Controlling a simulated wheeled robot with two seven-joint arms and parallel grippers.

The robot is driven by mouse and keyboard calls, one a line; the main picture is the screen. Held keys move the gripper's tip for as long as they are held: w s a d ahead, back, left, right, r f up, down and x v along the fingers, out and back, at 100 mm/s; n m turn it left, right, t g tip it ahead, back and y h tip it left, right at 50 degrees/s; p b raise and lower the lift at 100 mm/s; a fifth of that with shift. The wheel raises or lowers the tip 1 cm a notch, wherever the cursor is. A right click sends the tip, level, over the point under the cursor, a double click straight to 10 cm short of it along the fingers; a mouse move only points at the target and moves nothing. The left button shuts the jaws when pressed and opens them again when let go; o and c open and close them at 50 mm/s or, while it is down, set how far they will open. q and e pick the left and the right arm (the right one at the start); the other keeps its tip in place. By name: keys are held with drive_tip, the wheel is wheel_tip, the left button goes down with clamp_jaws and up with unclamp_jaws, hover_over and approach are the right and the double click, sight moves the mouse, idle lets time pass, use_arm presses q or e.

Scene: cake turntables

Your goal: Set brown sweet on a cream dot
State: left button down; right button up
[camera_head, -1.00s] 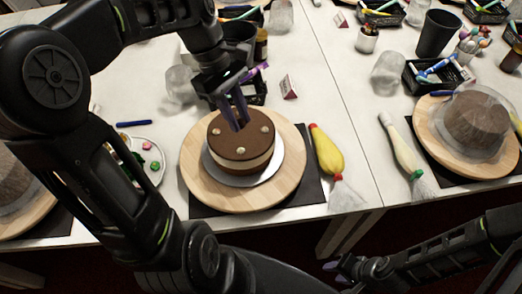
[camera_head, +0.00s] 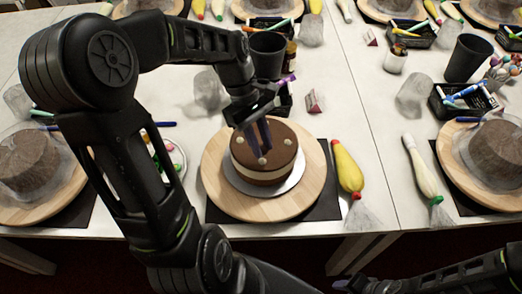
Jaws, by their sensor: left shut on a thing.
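The round chocolate cake (camera_head: 262,178), brown on top with a pale cream band, stands on a white disc (camera_head: 292,184) on a wooden turntable (camera_head: 222,191). Cream dots show on its top: one at the left (camera_head: 239,139), one at the right (camera_head: 288,142) and one at the front (camera_head: 262,160). My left gripper (camera_head: 262,151) points down over the cake top, its purple fingers close together just behind the front dot. The brown sweet cannot be made out between the fingertips. My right gripper (camera_head: 343,284) is low at the bottom edge, away from the table, and partly cut off.
A yellow piping bag (camera_head: 348,170) lies right of the turntable and a pale one (camera_head: 421,166) farther right. A plate of colored sweets (camera_head: 173,158) is partly behind my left arm. A black cup (camera_head: 268,55) stands behind. More covered cakes stand at both sides.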

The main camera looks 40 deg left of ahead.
use_arm(q)
drive_tip(key=shift+f, duration=1.85)
drive_tip(key=shift+f, duration=0.2)
drive_tip(key=c, duration=1.2)
unclamp_jaws()
drive_tip(key=shift+c, duration=0.2)
drive_tip(key=shift+r, duration=0.15)
drive_tip(key=b+v, duration=0.1)
drive_tip(key=v, duration=1.1)
drive_tip(key=shift+d+r, duration=0.1)
